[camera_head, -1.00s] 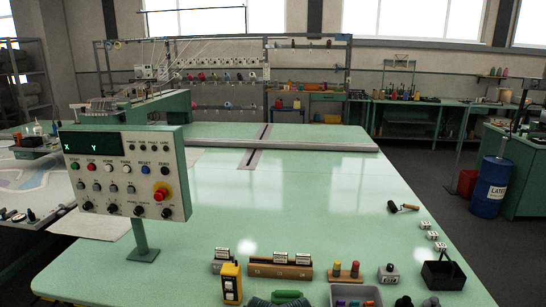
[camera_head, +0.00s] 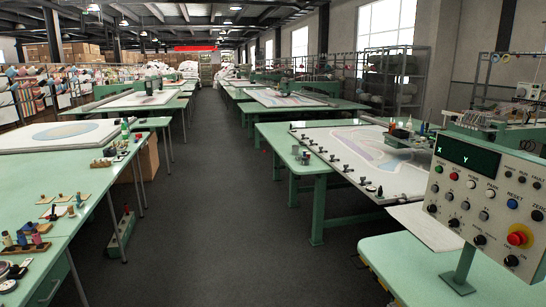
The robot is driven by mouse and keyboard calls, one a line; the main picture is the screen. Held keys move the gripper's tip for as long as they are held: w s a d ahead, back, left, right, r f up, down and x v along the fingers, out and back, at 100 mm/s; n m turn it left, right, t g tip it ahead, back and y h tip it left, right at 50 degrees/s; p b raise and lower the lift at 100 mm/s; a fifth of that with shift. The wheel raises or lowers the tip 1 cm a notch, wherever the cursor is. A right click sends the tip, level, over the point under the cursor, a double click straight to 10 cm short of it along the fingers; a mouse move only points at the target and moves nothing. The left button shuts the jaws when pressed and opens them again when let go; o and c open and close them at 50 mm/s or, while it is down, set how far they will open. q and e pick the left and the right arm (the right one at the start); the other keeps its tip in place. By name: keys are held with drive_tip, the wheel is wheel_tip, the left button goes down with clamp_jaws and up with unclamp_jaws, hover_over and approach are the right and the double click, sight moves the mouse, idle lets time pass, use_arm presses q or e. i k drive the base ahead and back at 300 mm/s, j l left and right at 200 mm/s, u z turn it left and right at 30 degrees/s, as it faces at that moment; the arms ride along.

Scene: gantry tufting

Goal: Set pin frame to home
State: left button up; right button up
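The control panel (camera_head: 468,182) stands on a green post at the right edge. It has a dark display marked X and Y, a row of coloured buttons, several black knobs and a red emergency knob (camera_head: 518,238). No numbers are readable on the display. A flat white frame (camera_head: 340,165) with a coloured pattern lies on the green table left of the panel, with several dark knob-like parts along its near left edge. I cannot tell for sure that it is the pin frame. Neither of my grippers shows.
A dark floor aisle (camera_head: 215,200) runs clear down the middle. A green workbench (camera_head: 85,225) with spools and small tools stands on the left. A narrow green box (camera_head: 121,236) stands on the floor beside it. More tables with patterned frames stand farther back.

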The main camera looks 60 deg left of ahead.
sight(402, 173)
drive_tip(key=u, duration=1.55)
drive_tip(key=i+j+u, duration=0.4)
drive_tip(key=i, duration=0.5)
drive_tip(key=i+l+u, duration=0.1)
drive_tip(key=i+u, duration=0.25)
drive_tip(key=i, duration=0.6)
drive_tip(key=i+j+z, duration=0.1)
drive_tip(key=i, duration=1.65)
drive_tip(key=i+z, duration=0.3)
drive_tip(key=i, duration=0.15)
drive_tip(key=i+j+z, duration=0.25)
drive_tip(key=i, duration=0.25)
drive_tip(key=i+j+z, duration=0.1)
drive_tip(key=i+z, duration=0.2)
drive_tip(key=i, duration=0.15)
drive_tip(key=i+z, duration=0.45)
drive_tip(key=i+j+z, duration=0.25)
drive_tip(key=z, duration=0.25)
drive_tip(key=i+j+z, duration=0.3)
drive_tip(key=z, duration=0.15)
